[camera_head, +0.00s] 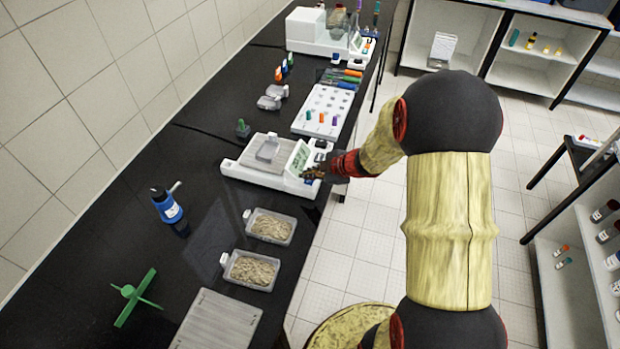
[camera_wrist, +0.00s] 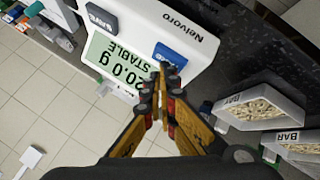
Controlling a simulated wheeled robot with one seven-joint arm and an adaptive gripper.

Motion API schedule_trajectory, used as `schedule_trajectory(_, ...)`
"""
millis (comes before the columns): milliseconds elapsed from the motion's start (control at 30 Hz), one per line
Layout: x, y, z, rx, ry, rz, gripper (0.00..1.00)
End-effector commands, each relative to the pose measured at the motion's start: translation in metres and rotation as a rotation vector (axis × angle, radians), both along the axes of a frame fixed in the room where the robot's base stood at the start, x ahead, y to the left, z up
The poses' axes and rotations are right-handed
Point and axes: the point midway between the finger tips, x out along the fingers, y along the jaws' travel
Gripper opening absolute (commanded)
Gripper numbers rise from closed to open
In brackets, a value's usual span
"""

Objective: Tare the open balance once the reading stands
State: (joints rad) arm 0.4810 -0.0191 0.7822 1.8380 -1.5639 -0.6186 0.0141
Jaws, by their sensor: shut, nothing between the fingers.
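The open balance (camera_head: 262,166) stands on the black bench, with a clear tray (camera_head: 267,148) on its pan. In the wrist view its display (camera_wrist: 118,65) appears upside down and seems to read 20.0 g with the word STABLE. In the head view my gripper (camera_head: 312,174) is at the balance's front panel.
Two tubs of pale grain (camera_head: 270,226) (camera_head: 252,270) stand in front of the balance. A white rack (camera_head: 322,110) with coloured pieces is behind it. A blue bottle (camera_head: 168,206) and a green cross-shaped piece (camera_head: 134,296) are at left. Another balance (camera_head: 320,35) stands at the far end.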

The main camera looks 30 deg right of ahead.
Motion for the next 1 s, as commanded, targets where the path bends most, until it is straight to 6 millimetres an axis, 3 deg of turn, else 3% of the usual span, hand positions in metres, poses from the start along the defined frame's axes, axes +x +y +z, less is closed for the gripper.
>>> schedule_trajectory(600,0.0,0.0,-0.004,0.0,0.001,0.001,0.0)
schedule_trajectory(1000,0.0,0.0,0.013,0.0,0.002,0.001,0.0)
